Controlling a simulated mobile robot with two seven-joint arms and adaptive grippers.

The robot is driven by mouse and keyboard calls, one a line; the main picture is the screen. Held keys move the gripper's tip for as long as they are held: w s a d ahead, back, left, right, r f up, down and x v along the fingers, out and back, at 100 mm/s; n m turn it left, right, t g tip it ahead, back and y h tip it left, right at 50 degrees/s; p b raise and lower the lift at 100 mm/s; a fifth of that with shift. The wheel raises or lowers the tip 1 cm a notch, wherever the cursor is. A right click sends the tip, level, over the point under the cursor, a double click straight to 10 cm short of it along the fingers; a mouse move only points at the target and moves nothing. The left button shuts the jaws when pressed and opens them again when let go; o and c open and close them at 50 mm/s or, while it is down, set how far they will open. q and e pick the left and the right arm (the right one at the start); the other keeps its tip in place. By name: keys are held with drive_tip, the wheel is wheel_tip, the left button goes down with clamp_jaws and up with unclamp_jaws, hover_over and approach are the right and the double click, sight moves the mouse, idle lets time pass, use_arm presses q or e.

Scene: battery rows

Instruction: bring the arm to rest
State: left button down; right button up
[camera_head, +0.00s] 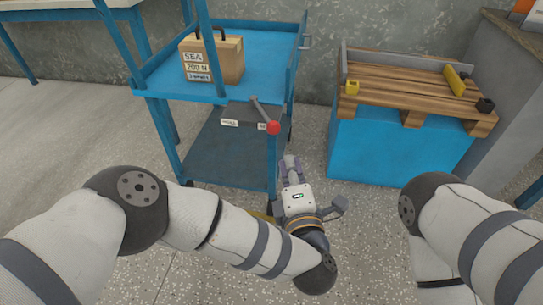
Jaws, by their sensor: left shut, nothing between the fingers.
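My left gripper (291,170) is in the middle of the head view, shut and empty. It points away from me and shows over the speckled floor, in front of the blue cart's right front corner. My left arm (230,232) reaches in from the lower left and bends at the wrist. My right arm (480,240) shows at the lower right, bent at the elbow. Its gripper is outside the view.
A blue cart (267,38) holds a cardboard box (228,60) labelled SEA. A lever with a red knob (273,128) sticks out at its front. A wooden pallet top (405,88) lies on a blue block (395,150) at right. Open floor (60,130) is at left.

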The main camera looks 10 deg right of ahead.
use_arm(q)
drive_tip(key=shift+s+d, duration=0.25)
drive_tip(key=shift+d, duration=0.1)
